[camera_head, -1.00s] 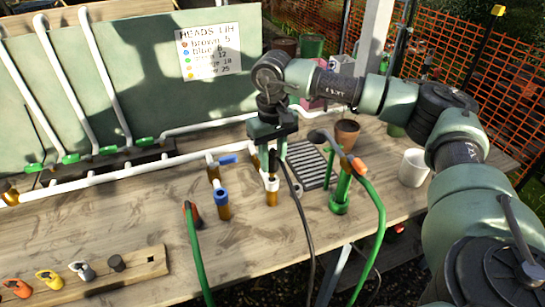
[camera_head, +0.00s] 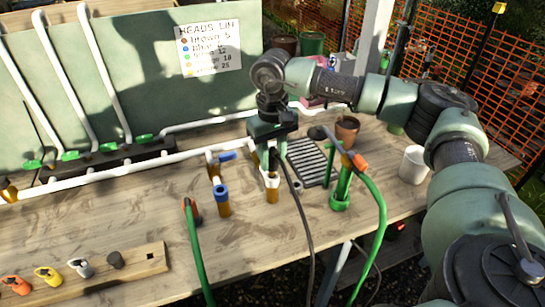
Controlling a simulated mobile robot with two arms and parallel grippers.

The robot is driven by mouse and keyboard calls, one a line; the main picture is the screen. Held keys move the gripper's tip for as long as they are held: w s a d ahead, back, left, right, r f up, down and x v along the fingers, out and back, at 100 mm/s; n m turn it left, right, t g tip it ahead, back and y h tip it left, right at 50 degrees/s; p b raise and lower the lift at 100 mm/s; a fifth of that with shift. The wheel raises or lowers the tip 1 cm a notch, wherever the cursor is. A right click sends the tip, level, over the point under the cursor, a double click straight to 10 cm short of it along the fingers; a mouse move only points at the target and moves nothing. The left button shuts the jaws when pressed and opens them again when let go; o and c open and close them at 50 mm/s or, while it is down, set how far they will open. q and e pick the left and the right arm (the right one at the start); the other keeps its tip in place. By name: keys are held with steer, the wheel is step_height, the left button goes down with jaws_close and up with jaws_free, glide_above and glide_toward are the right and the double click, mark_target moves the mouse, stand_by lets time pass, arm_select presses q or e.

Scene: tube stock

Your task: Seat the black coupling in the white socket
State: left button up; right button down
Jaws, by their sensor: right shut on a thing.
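My right gripper (camera_head: 271,156) points down over the table and is shut on the black coupling (camera_head: 274,160), which shows only as a small dark part between the fingers. A black hose hangs from there and runs down past the table's front edge. The white socket (camera_head: 272,181) stands upright on a brass-coloured stub directly below the fingers. The coupling's lower end is at or very near the socket's top; I cannot tell whether it is inside. My left gripper is not in view.
A blue-collared stub (camera_head: 222,194) and blue-handled valve (camera_head: 228,155) stand left of the socket. A green fitting with hose (camera_head: 341,190), a black grate (camera_head: 307,163), a brown pot (camera_head: 347,130) and a white cup (camera_head: 413,165) are to the right. A wooden peg strip (camera_head: 135,267) lies front left.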

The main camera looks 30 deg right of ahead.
mark_target(273, 147)
steer(key=shift+f+b, duration=1.25)
steer(key=shift+f, duration=0.35)
stand_by(1.1)
steer(key=c, duration=0.9)
jaws_free()
steer(key=shift+c, duration=0.2)
step_height(273, 147, up, 8)
steer(key=shift+f+b, duration=0.1)
steer(key=shift+b, duration=0.55)
